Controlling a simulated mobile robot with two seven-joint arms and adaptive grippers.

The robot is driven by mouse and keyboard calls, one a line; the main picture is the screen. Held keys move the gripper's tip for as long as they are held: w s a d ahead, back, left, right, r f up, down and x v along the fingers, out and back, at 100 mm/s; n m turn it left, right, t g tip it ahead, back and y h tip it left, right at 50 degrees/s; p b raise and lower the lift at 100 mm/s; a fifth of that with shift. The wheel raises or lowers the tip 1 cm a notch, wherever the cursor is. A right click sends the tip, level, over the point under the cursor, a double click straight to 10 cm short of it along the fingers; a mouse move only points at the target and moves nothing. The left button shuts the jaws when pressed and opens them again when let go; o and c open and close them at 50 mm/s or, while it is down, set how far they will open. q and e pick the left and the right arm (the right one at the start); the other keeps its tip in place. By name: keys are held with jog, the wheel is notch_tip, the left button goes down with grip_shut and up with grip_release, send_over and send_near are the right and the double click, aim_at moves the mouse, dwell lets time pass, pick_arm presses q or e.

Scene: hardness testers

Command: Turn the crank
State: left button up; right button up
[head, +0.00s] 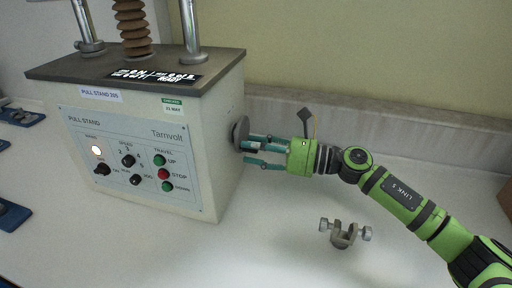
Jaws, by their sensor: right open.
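The crank (240,132) is a grey disc on the right side wall of the cream pull stand (215,150). It is seen nearly edge-on, and its handle is hard to make out. My right gripper (247,153) reaches in from the right with its teal fingers spread. The upper finger is at the disc's edge in the picture; I cannot tell whether it touches. The lower finger is below the disc. A small dark part shows by the upper finger, and I cannot tell whether it is the handle. My left gripper is out of view.
A grey metal clamp (345,232) with two side screws stands on the white bench (280,245), below my right arm. Blue-based items (15,215) lie at the left edge. A wall with a ledge (400,125) runs behind. The bench right of the stand is mostly clear.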

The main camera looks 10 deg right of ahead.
grip_shut()
jog(key=shift+r+m, duration=0.2)
jog(key=shift+m, duration=0.1)
jog(key=shift+r+m+p, duration=0.2)
jog(key=shift+m+p, duration=0.3)
jog(key=shift+r+m+p, duration=0.3)
jog(key=shift+m+p, duration=0.05)
jog(key=shift+m, duration=0.35)
jog(key=m, duration=0.1)
jog(key=m+p, duration=0.1)
jog(key=shift+r+m, duration=0.35)
jog(key=shift+m, duration=0.05)
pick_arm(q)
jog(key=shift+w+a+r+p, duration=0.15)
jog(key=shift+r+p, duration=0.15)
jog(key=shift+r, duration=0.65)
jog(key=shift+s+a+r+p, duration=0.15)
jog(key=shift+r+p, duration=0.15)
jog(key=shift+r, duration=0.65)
pick_arm(e)
jog(key=shift+r+m, duration=0.15)
jog(key=shift+m, duration=0.45)
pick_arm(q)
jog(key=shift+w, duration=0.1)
